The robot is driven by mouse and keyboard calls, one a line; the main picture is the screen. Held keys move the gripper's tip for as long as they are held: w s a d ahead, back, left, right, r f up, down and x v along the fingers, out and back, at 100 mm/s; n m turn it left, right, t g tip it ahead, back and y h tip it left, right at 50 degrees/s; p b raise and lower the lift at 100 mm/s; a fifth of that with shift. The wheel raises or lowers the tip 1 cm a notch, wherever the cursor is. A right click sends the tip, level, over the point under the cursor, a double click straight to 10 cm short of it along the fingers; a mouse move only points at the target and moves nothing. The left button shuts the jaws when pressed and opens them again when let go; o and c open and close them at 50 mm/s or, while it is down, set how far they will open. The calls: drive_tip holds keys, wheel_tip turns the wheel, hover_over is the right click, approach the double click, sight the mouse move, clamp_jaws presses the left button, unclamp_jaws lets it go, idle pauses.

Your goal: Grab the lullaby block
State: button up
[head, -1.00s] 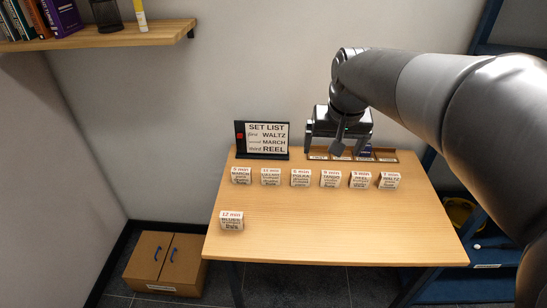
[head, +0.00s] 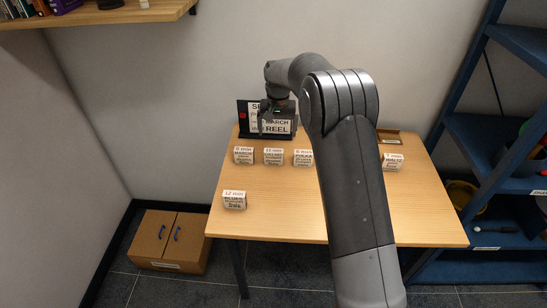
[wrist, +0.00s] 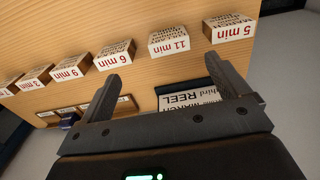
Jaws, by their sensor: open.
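White blocks with red minute labels stand in a row on the table: the 5 min block (head: 243,156), the 11 min block (head: 273,157), the 6 min block (head: 303,158) and the 7 min block (head: 393,162) show in the head view. A 12 min block (head: 234,200) stands alone at the front left. My gripper (wrist: 165,72) is open and empty. In the head view it is in front of the set list sign (head: 282,127), above the back of the table.
The wooden table (head: 260,222) is clear in front of the row, except for the 12 min block. A tray (head: 390,136) lies at the back right, partly hidden by my arm.

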sight(273, 152)
drive_tip(key=f, duration=0.1)
drive_tip(key=a+f, duration=0.1)
drive_tip(key=w+f, duration=0.1)
drive_tip(key=shift+w+a+f, duration=0.1)
drive_tip(key=shift+a+f, duration=0.15)
wheel_tip(273, 152, down, 11)
drive_tip(key=shift+r, duration=0.15)
drive_tip(key=shift+c, duration=0.5)
drive_tip(key=c, duration=1)
drive_tip(key=shift+r, duration=0.1)
